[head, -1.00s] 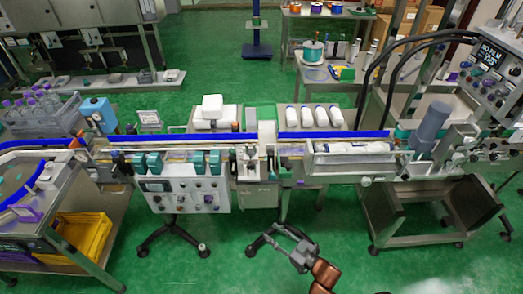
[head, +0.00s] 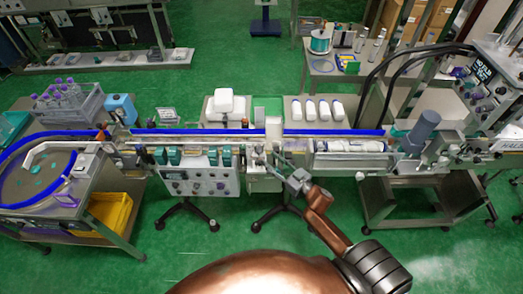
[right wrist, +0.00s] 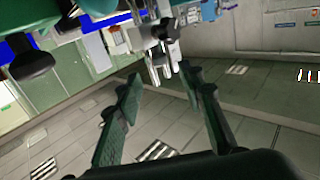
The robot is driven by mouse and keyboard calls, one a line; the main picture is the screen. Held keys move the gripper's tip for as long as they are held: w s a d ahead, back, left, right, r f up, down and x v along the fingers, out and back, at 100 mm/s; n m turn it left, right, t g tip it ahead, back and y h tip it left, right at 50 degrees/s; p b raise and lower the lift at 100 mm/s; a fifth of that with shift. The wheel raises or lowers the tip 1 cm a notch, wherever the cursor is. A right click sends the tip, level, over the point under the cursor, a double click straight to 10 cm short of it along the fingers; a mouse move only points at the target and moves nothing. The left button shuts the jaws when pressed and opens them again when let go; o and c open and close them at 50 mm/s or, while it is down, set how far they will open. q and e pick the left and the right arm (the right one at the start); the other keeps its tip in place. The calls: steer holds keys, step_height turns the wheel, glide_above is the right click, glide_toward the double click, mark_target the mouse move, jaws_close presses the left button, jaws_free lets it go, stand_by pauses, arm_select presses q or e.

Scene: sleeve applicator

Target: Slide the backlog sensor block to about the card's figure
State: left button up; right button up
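My right gripper (head: 283,172) is just in front of the middle of the conveyor line (head: 330,132). In the right wrist view its two dark fingers (right wrist: 160,82) are spread apart with nothing between them. Small metal posts and a black knob (right wrist: 165,29) lie just beyond the fingertips. I cannot tell which small part is the backlog sensor block. Teal blocks (head: 174,156) sit along the front of the line, left of the gripper. A small pale card-like sign (head: 167,115) stands behind the line; its figure is unreadable. My left gripper is not in view.
A control panel with knobs (head: 200,183) hangs below the line on dark-footed stands. A round table with a blue rim (head: 40,136) and yellow bin (head: 110,212) stand left.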

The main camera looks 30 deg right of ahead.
mark_target(259, 151)
steer(key=x, duration=0.5)
steer(key=shift+w, duration=0.35)
steer(key=shift+c, duration=0.3)
jaws_close()
